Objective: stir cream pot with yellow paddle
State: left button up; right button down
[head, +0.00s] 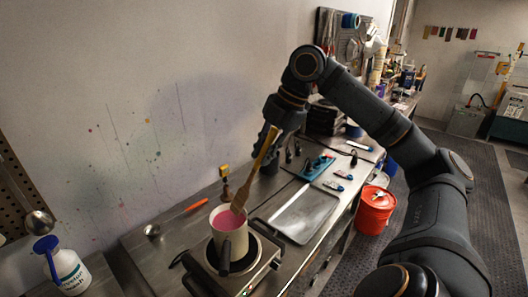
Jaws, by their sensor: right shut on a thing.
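The cream pot (217,238) stands upright on a hotplate (250,271) and holds pink liquid (229,221). Its dark handle points toward the front. My right gripper (267,152) is shut on the yellow paddle (242,194), above and to the right of the pot. The paddle leans, with its upper end at the gripper and its lower end down at the pot's mouth. The lower end overlaps the liquid; how deep it reaches is hidden. My left gripper is not in view.
A grey tray (310,216) and a blue-headed tool (318,166) lie to the right. A white bottle (68,272) is at lower left. A red bucket (374,213) stands on the floor. The wall is close behind.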

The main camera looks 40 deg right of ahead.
notch_tip(320, 180, up, 10)
jog(key=p, duration=0.9)
jog(key=shift+r+p, duration=0.2)
jog(key=shift+p, duration=0.1)
jog(key=shift+r, duration=0.35)
jog(key=shift+w+f, duration=0.1)
